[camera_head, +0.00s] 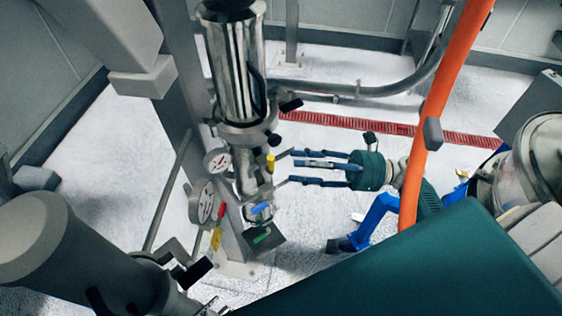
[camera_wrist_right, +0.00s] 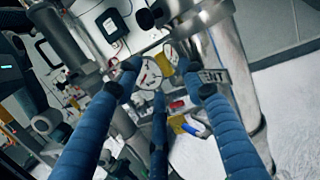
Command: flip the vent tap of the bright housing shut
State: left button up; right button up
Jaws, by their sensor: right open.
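The bright housing (camera_head: 235,70) is a shiny upright metal cylinder in the upper middle of the head view. A bright cylinder (camera_wrist_right: 230,55) also shows at the right of the wrist view, with a grey plate (camera_wrist_right: 214,76) lettered "ENT", partly covered by a finger. Black handles (camera_head: 290,105) stick out at the housing's lower right. A yellow handle (camera_head: 270,163) stands on the pipework below. I cannot tell which handle is the vent tap. My right gripper (camera_head: 294,166) is open and empty, its blue fingers pointing left, just right of the pipework. My left gripper is not seen.
Gauges (camera_head: 203,200) and red, blue and green handles crowd the column below the housing. An orange hose (camera_head: 437,110) crosses my right arm. A curved grey rail (camera_head: 370,88) runs behind the gripper. Pale floor lies open below the gripper.

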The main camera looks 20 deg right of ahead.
aim_at(274, 164)
jog(key=shift+v, duration=2.25)
jog(key=shift+a, duration=0.1)
jog(key=x, duration=1.2)
